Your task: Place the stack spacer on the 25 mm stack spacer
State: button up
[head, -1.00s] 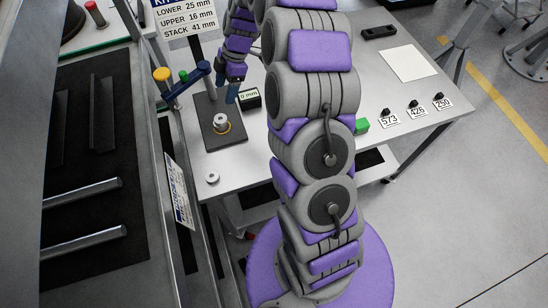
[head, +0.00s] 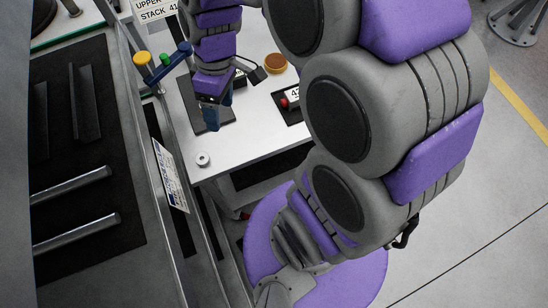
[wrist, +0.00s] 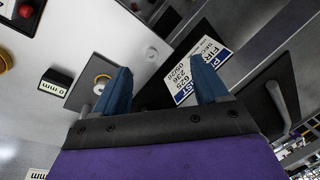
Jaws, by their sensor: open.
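A small pale ring-shaped spacer (head: 203,159) lies loose on the white table near its front left corner; it also shows in the wrist view (wrist: 151,52), in the gap between my fingers. My gripper (head: 211,127) points down in front of the plate. Its blue fingers (wrist: 165,68) are spread and empty, apart from the loose spacer.
A 0 mm display (wrist: 56,83) stands beside the plate. Yellow, green and blue knobs (head: 164,59) rise at the table's left edge. A sign (head: 157,12) reads UPPER and STACK 41, cut off. A round orange-brown object (head: 275,63) sits farther back. The table's front stretch is mostly clear.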

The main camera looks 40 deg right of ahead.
jog(key=s+d+m+h, duration=0.2)
jog(key=s+m, duration=0.6)
jog(key=s, duration=0.9)
jog(key=shift+s, duration=0.2)
